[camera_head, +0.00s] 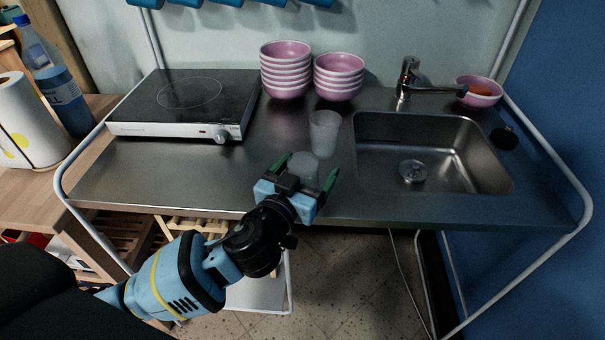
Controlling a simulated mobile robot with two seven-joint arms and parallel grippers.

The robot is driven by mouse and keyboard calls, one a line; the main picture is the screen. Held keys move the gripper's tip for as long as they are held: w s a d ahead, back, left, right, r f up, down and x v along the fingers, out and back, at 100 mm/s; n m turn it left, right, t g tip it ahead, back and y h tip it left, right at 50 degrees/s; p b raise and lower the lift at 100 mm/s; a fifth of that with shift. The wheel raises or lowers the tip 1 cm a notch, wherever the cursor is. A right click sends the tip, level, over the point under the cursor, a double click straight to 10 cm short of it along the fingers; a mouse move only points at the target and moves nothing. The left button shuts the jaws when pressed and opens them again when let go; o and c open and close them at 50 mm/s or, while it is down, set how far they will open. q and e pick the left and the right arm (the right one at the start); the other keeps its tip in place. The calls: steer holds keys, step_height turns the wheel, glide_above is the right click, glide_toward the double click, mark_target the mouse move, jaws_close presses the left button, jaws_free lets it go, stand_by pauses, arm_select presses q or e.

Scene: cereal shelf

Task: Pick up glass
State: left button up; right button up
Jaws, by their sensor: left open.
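A frosted, translucent glass (324,132) stands upright on the steel counter, left of the sink and in front of the pink bowls. A second pale, translucent, rounded shape (304,163) shows between the green fingers of my left gripper; it looks like another glass, but its lower part is hidden by the gripper and I cannot tell whether the fingers touch it. My left gripper (307,169) is open at the counter's front, nearer than the upright glass and a little left of it. My right gripper is not in view.
Two stacks of pink bowls (286,73) (338,78) stand behind the glass. A hob (187,100) is on the left; a sink (430,150) with a tap (407,80) is on the right. A pink bowl (479,94) sits behind the sink. The counter left of the gripper is clear.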

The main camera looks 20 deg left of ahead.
arm_select(q)
steer(key=c, duration=1.2)
steer(key=shift+r, duration=0.2)
